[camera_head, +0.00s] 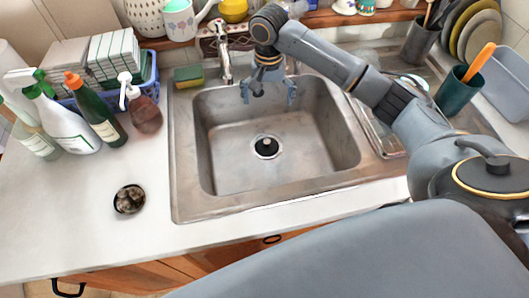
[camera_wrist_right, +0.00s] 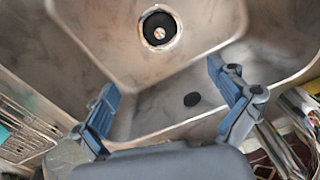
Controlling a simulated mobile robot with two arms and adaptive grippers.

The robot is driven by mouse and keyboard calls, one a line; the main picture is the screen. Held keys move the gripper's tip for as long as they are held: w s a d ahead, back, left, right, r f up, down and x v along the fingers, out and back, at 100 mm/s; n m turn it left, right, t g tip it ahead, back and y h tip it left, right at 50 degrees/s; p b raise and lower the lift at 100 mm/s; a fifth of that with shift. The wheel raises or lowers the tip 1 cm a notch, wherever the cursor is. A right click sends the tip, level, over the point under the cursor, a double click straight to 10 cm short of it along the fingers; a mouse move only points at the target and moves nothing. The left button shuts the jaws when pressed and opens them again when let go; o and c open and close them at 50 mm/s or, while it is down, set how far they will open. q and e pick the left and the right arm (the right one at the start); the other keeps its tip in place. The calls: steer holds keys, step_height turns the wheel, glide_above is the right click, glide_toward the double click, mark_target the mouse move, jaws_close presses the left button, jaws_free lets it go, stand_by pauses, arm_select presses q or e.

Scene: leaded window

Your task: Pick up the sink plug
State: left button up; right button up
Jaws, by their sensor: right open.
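The sink plug (camera_head: 265,146) looks like a small dark round piece with a pale middle, seated at the drain in the floor of the steel sink (camera_head: 225,165). In the right wrist view the plug (camera_wrist_right: 159,31) is a black disc with a bright metal centre, near the top edge. I cannot tell plug and drain ring fully apart. My right gripper (camera_head: 268,98) is open and empty over the back part of the sink, pointing down, behind the plug and apart from it. Its spread fingers (camera_wrist_right: 163,82) show in the wrist view with nothing between them. My left gripper is out of view.
A faucet (camera_head: 223,55) stands at the sink's back left, beside a sponge (camera_head: 188,76). Bottles (camera_head: 100,120) and a soap dispenser (camera_head: 143,105) stand left. A dark round spot (camera_wrist_right: 192,99) marks the sink.

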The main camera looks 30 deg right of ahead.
step_height(320, 180, down, 6)
steer(key=b, duration=0.4)
glide_above(267, 141)
steer(key=f, duration=0.7)
steer(key=shift+w+d+f+p, duration=0.1)
steer(key=shift+w+d+p, duration=0.1)
steer(key=shift+w+p, duration=0.15)
steer(key=f, duration=0.5)
steer(key=shift+s+a+f, duration=0.15)
steer(key=shift+s+f, duration=0.1)
steer(key=shift+s, duration=0.1)
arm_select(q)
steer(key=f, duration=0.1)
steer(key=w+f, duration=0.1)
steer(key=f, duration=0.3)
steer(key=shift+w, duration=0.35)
arm_select(e)
steer(key=shift+f, duration=0.4)
